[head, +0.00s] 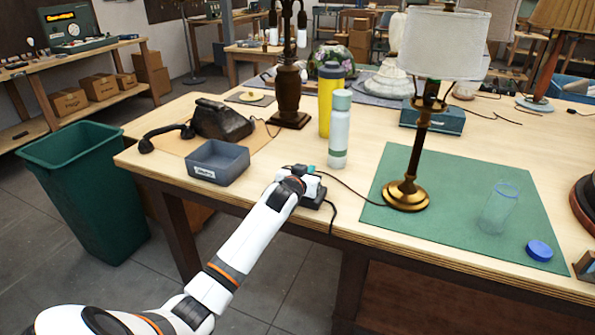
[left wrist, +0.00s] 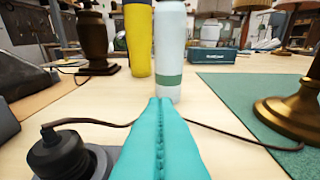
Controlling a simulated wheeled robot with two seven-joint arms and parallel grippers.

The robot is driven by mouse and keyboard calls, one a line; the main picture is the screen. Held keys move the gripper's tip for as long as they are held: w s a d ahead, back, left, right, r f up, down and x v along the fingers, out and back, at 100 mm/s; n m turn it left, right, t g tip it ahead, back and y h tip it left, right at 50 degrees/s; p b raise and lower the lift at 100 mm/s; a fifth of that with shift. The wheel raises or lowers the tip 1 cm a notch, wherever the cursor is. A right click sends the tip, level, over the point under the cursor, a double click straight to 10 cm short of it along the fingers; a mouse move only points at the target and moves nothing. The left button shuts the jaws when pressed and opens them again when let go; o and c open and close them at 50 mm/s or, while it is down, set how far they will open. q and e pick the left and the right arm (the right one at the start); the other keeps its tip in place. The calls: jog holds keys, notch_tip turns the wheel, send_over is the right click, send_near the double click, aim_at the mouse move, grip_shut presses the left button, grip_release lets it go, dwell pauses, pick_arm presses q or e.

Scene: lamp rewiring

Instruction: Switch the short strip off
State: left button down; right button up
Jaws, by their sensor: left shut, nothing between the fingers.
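My left gripper (head: 309,169) is at the front edge of the wooden table, over the short strip, which it and my arm mostly hide in the head view. In the left wrist view its teal fingers (left wrist: 160,130) are pressed together with nothing between them. My right gripper is not in view.
A pale bottle (head: 340,130) and a yellow bottle (head: 328,100) stand behind the gripper. A grey tray (head: 218,163) is to its left. A brass-based lamp (head: 406,195) stands on the green mat (head: 465,225) to the right. A dark cord (head: 345,188) runs toward the lamp.

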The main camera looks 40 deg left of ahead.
pick_arm(q)
jog(key=r+v, duration=0.1)
jog(key=v, duration=0.8)
jog(key=shift+s+r+b, duration=0.2)
jog(key=shift+s+b, duration=0.05)
jog(key=shift+b, duration=0.05)
